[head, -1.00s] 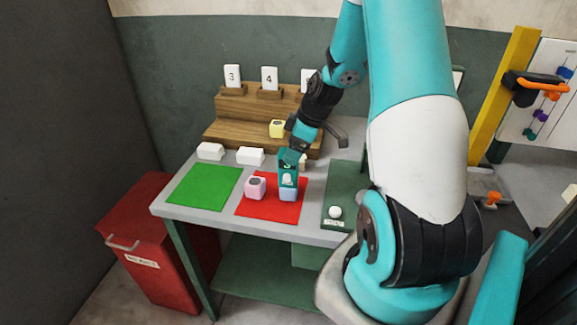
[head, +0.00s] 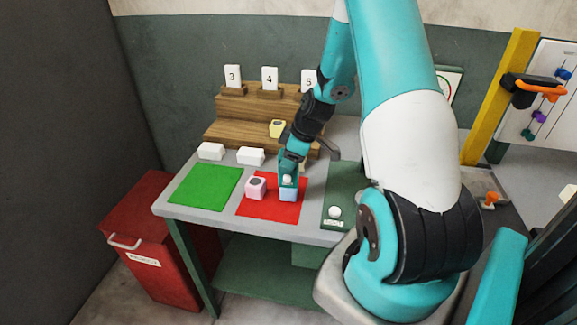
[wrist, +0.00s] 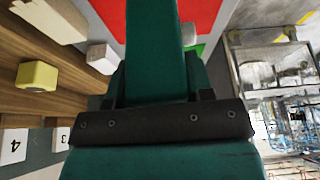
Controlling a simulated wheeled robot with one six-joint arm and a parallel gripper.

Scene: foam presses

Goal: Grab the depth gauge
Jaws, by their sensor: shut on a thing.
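My gripper (head: 288,178) is at the red mat, its fingers pointing down at a light blue block (head: 288,195). It is shut on a small white round piece (head: 287,180) right above that block; whether this piece touches the block I cannot tell. In the wrist view my dark green finger fills the middle and hides the grip. A similar white round piece (head: 335,211) stands on the dark green mat at right, by a small label. I cannot tell for certain which piece is the depth gauge.
A pink block (head: 256,187) with a dark top sits on the red mat (head: 262,212), left of my gripper. A green mat (head: 205,188) lies further left. White blocks (head: 250,156) and wooden steps (head: 225,133) with a yellow block (head: 277,128) stand behind. A red bin (head: 150,225) is at left.

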